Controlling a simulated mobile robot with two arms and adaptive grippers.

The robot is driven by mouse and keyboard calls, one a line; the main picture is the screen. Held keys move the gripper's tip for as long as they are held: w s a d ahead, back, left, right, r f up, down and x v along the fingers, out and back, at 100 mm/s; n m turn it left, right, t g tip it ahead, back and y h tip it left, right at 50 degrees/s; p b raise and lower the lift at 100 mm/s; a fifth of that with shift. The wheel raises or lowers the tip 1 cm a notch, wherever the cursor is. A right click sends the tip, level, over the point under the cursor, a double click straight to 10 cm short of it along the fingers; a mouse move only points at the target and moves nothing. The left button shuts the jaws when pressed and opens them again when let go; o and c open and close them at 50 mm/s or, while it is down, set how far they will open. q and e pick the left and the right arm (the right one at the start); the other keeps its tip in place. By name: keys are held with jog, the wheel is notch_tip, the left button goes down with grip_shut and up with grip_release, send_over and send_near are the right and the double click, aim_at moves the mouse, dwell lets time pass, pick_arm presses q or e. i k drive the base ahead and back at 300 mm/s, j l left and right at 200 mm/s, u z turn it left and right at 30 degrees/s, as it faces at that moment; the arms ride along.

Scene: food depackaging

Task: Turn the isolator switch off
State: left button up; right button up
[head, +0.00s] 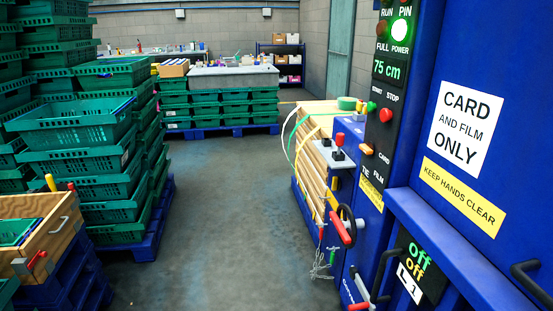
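A tall blue machine (470,60) fills the right side. Its black control panel (386,100) has a lit green lamp (399,32), a "75 cm" display, a red stop button (385,115) and an orange knob (367,150) by CARD and FILM. A red handle (341,229) sits at a black wheel-like ring on the machine's front side. A dark plate (418,262) reads "off" in green and yellow, with a white "L 1" tag below. Which part is the isolator switch, and its position, I cannot tell for sure. Neither of my grippers is in view.
Stacked green crates (75,125) on blue pallets line the left, with a wooden box (40,235) in front. A strapped cardboard bale (315,150) stands at the machine. Grey floor (225,210) is clear between. Another crate stack (222,105) stands behind.

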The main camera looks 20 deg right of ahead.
aim_at(336, 184)
jog(key=i+z, duration=0.1)
jog(key=i, duration=0.7)
jog(key=i+j+z, duration=0.1)
jog(key=i, duration=0.7)
jog(key=i+j+z, duration=0.15)
jog(key=i+z, duration=0.25)
jog(key=i+j+z, duration=0.25)
jog(key=z, duration=0.15)
jog(key=i+j+z, duration=0.65)
jog(key=j+z, duration=0.15)
